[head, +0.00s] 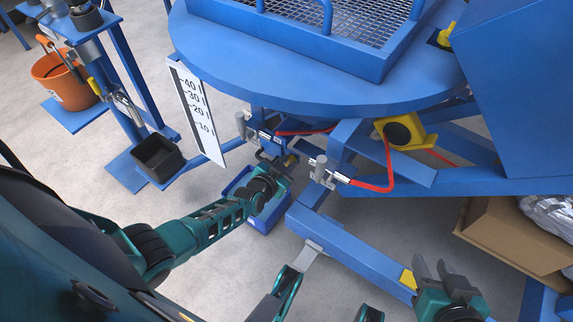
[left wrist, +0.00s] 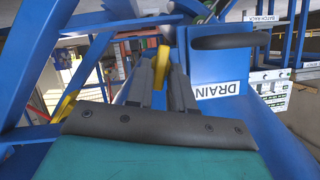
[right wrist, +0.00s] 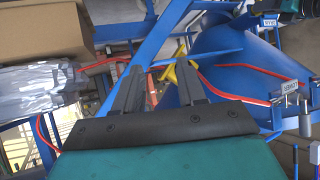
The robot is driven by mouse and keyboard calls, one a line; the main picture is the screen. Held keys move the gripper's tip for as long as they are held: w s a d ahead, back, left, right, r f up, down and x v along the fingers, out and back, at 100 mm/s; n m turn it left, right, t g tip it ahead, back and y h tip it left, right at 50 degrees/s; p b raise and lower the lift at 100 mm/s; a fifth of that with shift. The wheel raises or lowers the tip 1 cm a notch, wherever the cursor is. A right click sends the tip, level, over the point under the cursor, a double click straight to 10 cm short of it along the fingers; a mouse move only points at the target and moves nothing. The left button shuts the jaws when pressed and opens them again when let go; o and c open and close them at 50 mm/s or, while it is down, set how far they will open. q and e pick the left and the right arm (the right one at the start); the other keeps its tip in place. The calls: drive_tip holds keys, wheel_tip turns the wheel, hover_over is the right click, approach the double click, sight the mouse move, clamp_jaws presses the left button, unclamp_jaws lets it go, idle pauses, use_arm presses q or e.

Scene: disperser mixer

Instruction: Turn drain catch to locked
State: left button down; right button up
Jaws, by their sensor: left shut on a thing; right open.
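The drain catch shows as a yellow lever (left wrist: 162,66) between the two fingers of my left gripper (left wrist: 160,72), next to the blue box marked DRAIN (left wrist: 219,91). My left gripper is shut on this lever. Which way the catch is set cannot be told. My right gripper (head: 435,271) is open and empty at the lower right, and its spread fingers also show in the right wrist view (right wrist: 158,78).
A blue bin (head: 263,216) stands on the floor below my left gripper. Red hoses (head: 376,186) and silver fittings (head: 325,173) are close to its right. A blue floor beam (head: 345,255) lies between my arms. A cardboard box (head: 510,240) stands at the right.

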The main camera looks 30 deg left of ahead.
use_arm(q)
drive_tip(key=shift+w+a+r+n+h+b, duration=0.1)
drive_tip(key=shift+w+a+n+h+b, duration=0.05)
drive_tip(key=shift+n+h+b, duration=0.35)
drive_tip(key=shift+w+a+r+n+h+b, duration=0.1)
drive_tip(key=shift+n+h+b, duration=0.15)
drive_tip(key=shift+n, duration=0.35)
use_arm(e)
drive_tip(key=shift+w+a+f+y, duration=0.1)
drive_tip(key=shift+a+f+y, duration=0.2)
drive_tip(key=shift+a, duration=0.1)
drive_tip(key=shift+w+r, duration=0.1)
drive_tip(key=shift+w, duration=0.05)
use_arm(q)
drive_tip(key=c, duration=1.2)
unclamp_jaws()
drive_tip(key=shift+d+f, duration=0.1)
drive_tip(key=shift+f, duration=0.05)
drive_tip(key=shift+o, duration=0.2)
use_arm(e)
drive_tip(key=shift+d, duration=0.1)
use_arm(q)
drive_tip(key=shift+s, duration=0.15)
